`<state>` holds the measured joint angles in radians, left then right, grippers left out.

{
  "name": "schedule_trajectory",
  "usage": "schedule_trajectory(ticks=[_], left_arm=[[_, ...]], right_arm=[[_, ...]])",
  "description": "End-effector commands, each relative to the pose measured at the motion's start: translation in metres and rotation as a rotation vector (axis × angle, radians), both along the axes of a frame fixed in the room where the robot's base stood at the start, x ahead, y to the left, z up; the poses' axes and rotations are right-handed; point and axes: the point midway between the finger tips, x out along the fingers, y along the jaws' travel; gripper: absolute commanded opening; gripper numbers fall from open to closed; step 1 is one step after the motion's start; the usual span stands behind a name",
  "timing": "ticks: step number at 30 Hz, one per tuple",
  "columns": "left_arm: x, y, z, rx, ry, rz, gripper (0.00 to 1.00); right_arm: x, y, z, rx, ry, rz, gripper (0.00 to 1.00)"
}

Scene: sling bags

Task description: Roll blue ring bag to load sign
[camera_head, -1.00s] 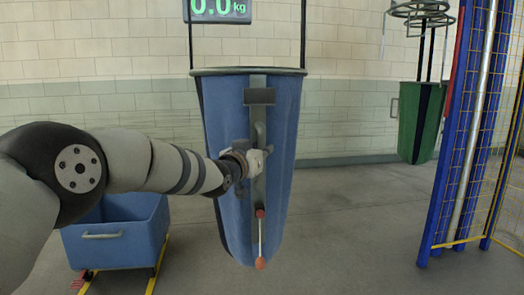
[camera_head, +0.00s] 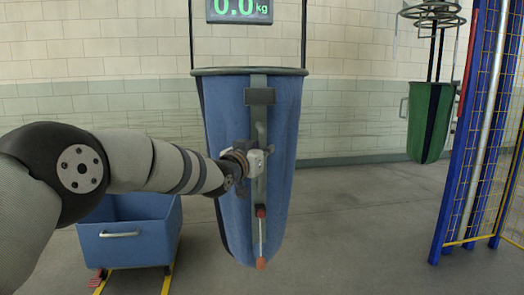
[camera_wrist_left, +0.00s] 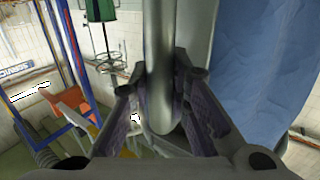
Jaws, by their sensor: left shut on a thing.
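The blue ring bag (camera_head: 228,130) hangs upright from its round rim, in the middle of the head view. A grey plate with a handle (camera_head: 259,190) runs down its front. My left gripper (camera_head: 258,160) is at this handle. In the left wrist view my left gripper (camera_wrist_left: 162,88) is shut on the grey handle bar (camera_wrist_left: 160,50), with the bag's blue cloth (camera_wrist_left: 265,70) on the right. A green-lettered display (camera_head: 239,9) reading 0.0 kg shows above the bag, cut by the top edge. My right gripper is out of view.
A blue cart (camera_head: 130,240) stands on yellow rails at lower left. A green bag (camera_head: 425,120) hangs from a ring stand at the right. A blue frame with yellow mesh (camera_head: 485,130) stands at the right edge. The floor (camera_head: 350,235) between bag and frame looks clear.

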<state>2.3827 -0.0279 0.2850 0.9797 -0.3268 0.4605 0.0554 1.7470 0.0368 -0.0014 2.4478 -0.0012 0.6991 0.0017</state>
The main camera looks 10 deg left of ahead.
Motion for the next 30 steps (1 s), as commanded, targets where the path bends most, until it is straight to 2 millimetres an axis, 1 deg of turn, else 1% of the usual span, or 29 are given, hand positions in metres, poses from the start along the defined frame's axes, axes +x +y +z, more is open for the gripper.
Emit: schedule_trajectory(ticks=[1,3,4,5,6,7,16,19,23,30], left_arm=[[0.000,0.000,-0.004,0.001,0.007,0.000,0.00],[0.000,0.000,-0.004,0.002,0.007,-0.001,0.00],[0.000,0.000,-0.004,0.002,0.007,-0.001,0.19],[0.000,0.000,-0.004,0.002,0.007,-0.001,0.26],[0.000,0.000,-0.004,0.002,0.007,-0.001,0.35],[0.000,0.000,-0.003,0.002,0.006,-0.001,0.38],[-0.001,0.000,-0.001,0.001,0.002,-0.001,0.38],[-0.008,0.002,-0.001,0.002,0.003,-0.003,0.38],[-0.029,0.009,0.000,0.002,0.004,0.000,0.38],[-0.083,0.027,0.000,0.001,0.003,0.000,0.38]], right_arm=[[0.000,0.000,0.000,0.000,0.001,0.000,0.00],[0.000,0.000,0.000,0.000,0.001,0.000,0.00],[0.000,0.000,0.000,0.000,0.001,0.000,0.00],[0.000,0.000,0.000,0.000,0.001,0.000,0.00],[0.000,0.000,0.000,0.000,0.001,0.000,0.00],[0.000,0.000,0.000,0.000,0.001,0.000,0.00],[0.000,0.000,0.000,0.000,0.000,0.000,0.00],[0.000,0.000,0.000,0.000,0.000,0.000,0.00],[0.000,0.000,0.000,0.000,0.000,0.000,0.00],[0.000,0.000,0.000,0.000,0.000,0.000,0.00]])
